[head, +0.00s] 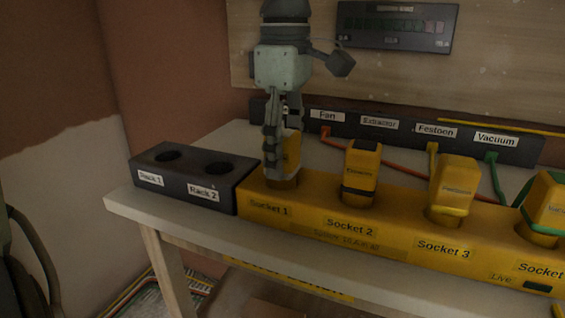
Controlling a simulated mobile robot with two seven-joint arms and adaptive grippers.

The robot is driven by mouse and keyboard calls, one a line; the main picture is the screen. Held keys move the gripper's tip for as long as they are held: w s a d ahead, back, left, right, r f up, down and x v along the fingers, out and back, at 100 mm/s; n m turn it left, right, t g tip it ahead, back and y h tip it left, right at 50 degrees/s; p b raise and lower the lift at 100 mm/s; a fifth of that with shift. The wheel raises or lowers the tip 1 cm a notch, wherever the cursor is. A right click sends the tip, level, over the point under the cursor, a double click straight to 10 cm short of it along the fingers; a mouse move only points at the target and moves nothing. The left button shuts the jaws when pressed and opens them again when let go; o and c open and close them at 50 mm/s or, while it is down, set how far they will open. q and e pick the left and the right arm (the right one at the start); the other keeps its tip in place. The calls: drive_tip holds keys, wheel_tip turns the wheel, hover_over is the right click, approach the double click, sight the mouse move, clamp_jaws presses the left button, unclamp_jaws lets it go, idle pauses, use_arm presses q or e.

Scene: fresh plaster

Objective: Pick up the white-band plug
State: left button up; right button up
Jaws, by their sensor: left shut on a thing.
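My left gripper (278,152) comes down from above at Socket 1, fingers pointing down. It is shut on a yellow plug (292,152) that stands upright at Socket 1 of the yellow socket block (310,222). The fingers cover much of this plug, and I cannot make out a white band on it. I cannot tell whether its lower end is seated. A plug with a black band (361,172) stands in Socket 2. A green-trimmed plug (546,208) stands in Socket 4 at the right edge. My right gripper is out of view.
A black rack (218,180) with empty holes Rack 1 and Rack 2 sits left of the socket block on the table (160,212). Behind, a dark strip (400,127) carries labels Fan, Extractor, Festoon and Vacuum. Red, yellow and green cords run behind the plugs.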

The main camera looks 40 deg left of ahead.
use_arm(q)
drive_tip(key=shift+c, duration=1)
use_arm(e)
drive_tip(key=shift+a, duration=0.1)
use_arm(q)
drive_tip(key=shift+r, duration=0.6)
drive_tip(key=r, duration=0.3)
drive_tip(key=shift+s+a+r, duration=0.2)
drive_tip(key=shift+s+r, duration=0.1)
drive_tip(key=shift+s, duration=0.1)
drive_tip(key=s+a+r, duration=0.1)
drive_tip(key=s+r, duration=0.1)
drive_tip(key=s, duration=0.1)
drive_tip(key=s+a+r, duration=0.2)
drive_tip(key=s, duration=0.1)
drive_tip(key=s+a+r, duration=0.1)
drive_tip(key=s+r, duration=0.1)
drive_tip(key=s, duration=0.1)
drive_tip(key=shift+s+a+r, duration=0.1)
drive_tip(key=shift+s+a, duration=0.2)
drive_tip(key=shift+a, duration=0.1)
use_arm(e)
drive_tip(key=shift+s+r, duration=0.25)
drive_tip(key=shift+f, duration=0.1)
